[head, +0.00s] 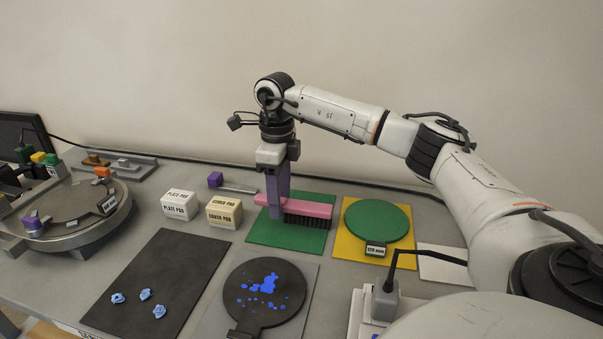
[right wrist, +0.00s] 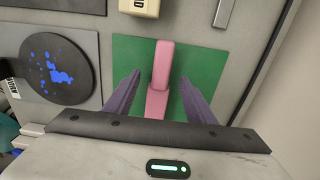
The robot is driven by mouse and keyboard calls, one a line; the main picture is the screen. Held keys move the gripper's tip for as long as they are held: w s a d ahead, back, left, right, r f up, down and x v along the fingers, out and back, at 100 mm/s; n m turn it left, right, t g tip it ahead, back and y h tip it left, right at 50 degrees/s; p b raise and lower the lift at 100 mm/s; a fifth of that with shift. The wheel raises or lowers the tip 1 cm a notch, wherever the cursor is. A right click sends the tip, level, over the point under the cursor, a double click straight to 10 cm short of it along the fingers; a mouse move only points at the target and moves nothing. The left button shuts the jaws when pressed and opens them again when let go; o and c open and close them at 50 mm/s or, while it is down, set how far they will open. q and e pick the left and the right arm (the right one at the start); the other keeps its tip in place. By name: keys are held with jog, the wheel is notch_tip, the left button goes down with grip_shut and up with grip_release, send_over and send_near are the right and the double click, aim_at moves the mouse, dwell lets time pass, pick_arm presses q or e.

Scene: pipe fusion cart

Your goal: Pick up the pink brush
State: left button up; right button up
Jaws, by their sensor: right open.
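The pink brush (head: 310,208) has a pink back and dark bristles and rests on a green mat (head: 258,233). In the right wrist view the brush (right wrist: 160,75) is a pink bar lying lengthwise between the two fingers. My right gripper (head: 277,210) points down over the left, handle end of the brush. In the right wrist view the right gripper (right wrist: 159,85) is open, with one purple finger on each side of the brush and a gap to it on both sides. In the head view the fingers hide part of the handle. My left gripper is not in view.
A cream pad box (head: 224,212) and a white pad box (head: 180,204) stand left of the mat. A green disc (head: 378,219) on yellow lies to the right. A dark round plate (head: 264,295) with blue spots and a black mat (head: 160,280) with blue scraps lie in front.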

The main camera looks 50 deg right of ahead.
jog(key=c, duration=1.2)
jog(key=shift+o, duration=0.2)
jog(key=shift+r, duration=0.1)
